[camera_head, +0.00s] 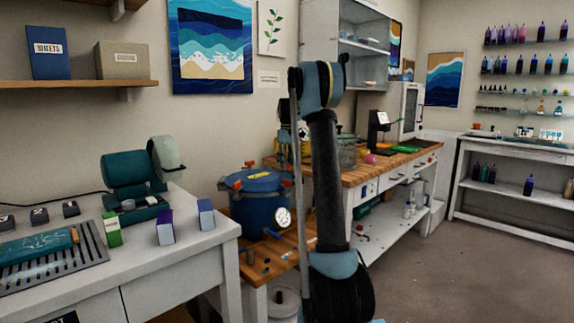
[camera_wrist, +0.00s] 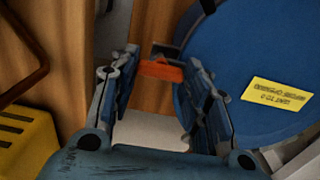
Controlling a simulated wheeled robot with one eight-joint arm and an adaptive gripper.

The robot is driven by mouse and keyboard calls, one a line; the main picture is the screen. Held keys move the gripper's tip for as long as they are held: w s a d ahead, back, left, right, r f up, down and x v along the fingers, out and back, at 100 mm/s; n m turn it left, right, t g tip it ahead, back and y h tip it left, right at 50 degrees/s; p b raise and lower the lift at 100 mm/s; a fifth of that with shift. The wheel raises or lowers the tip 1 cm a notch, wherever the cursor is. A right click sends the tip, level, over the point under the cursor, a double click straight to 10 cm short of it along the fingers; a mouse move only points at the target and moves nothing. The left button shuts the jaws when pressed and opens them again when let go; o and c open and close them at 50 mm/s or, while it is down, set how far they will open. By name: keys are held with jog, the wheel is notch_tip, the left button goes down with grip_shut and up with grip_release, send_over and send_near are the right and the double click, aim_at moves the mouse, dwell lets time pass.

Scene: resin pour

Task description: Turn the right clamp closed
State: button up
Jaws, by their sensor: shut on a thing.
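The blue pressure pot (camera_head: 258,212) stands on a low wooden bench in the head view, with orange clamps around its lid and a dial gauge (camera_head: 283,217) on its front. In the wrist view, its round blue lid (camera_wrist: 265,60) bears a yellow label. The orange handle of the right clamp (camera_wrist: 161,70) lies crosswise between the fingers of my gripper (camera_wrist: 162,62), at the lid's edge. My gripper is shut on this handle. How far the clamp is turned cannot be told.
A white table (camera_head: 190,250) with small boxes and a teal machine (camera_head: 124,178) stands at the left. A wooden-topped workbench (camera_head: 365,172) is behind my arm. In the wrist view, a yellow object (camera_wrist: 25,140) is at lower left. Open floor is at right.

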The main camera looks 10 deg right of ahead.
jog(key=shift+d, duration=0.1)
jog(key=o, duration=1.1)
jog(key=shift+c, duration=0.2)
notch_tip(320, 180, up, 12)
jog(key=shift+w, duration=0.15)
jog(key=shift+f, duration=0.1)
